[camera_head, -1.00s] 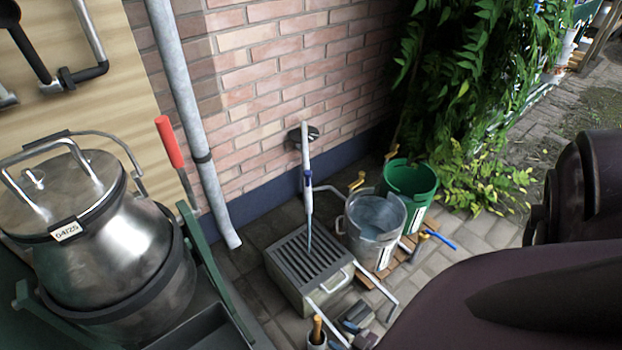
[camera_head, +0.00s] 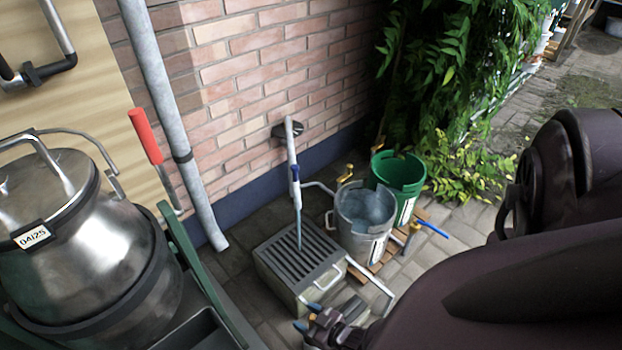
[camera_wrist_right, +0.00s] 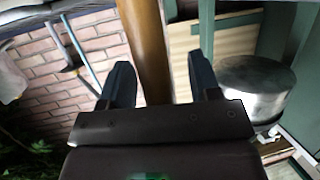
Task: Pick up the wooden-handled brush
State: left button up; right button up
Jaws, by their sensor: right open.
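My right gripper (camera_head: 306,317) is low in the head view, over the spot where the wooden handle stood upright in a small pot. In that view the gripper now hides the brush. In the right wrist view my right gripper (camera_wrist_right: 162,78) is open, its two dark fingers spread. The brown wooden handle of the brush (camera_wrist_right: 146,40) runs up between the fingers, closer to the left one. The fingers do not clamp it. The brush's bristle end is not visible. My left gripper is not in view.
A grated drain box (camera_head: 290,270) stands just behind the gripper, under a wall tap pipe (camera_head: 292,150). A metal bucket (camera_head: 365,222) and a green bucket (camera_head: 405,180) stand on wooden slats to the right. A steel churn (camera_head: 90,250) sits at left.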

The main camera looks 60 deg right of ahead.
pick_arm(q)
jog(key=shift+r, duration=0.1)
pick_arm(e)
grip_shut()
pick_arm(q)
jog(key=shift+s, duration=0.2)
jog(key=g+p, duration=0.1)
jog(key=p, duration=0.4)
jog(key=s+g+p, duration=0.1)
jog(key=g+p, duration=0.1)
jog(key=p, duration=0.4)
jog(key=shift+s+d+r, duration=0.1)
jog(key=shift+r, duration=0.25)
pick_arm(e)
notch_tip(320, 180, up, 20)
jog(key=shift+s, duration=0.1)
